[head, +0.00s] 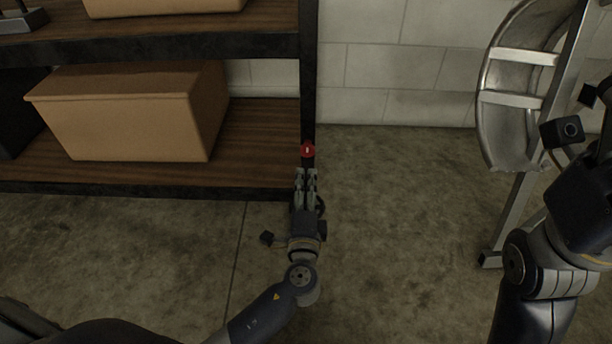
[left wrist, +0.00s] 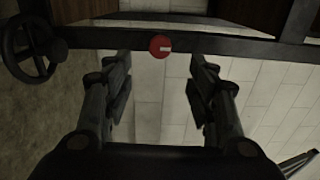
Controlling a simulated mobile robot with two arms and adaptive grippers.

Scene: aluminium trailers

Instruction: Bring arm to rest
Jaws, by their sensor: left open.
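My left gripper (head: 306,176) is open and empty in the head view, at the right end of the shelf, just below a round red button-like piece (head: 307,150) on the dark shelf post. In the left wrist view, the two fingers of my left gripper (left wrist: 160,80) stand apart, with the red piece (left wrist: 161,46) seen between and beyond them. Whether the fingers touch the post cannot be told. My right arm (head: 550,270) rises at the right of the head view. Its fingertips are not visible.
A dark-framed shelf (head: 255,180) with wooden boards holds a brown cardboard box (head: 130,115). A shiny metal fender-like part (head: 515,90) on a metal frame stands at the right. Bare concrete floor (head: 400,230) lies between them, before a pale block wall (head: 400,50).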

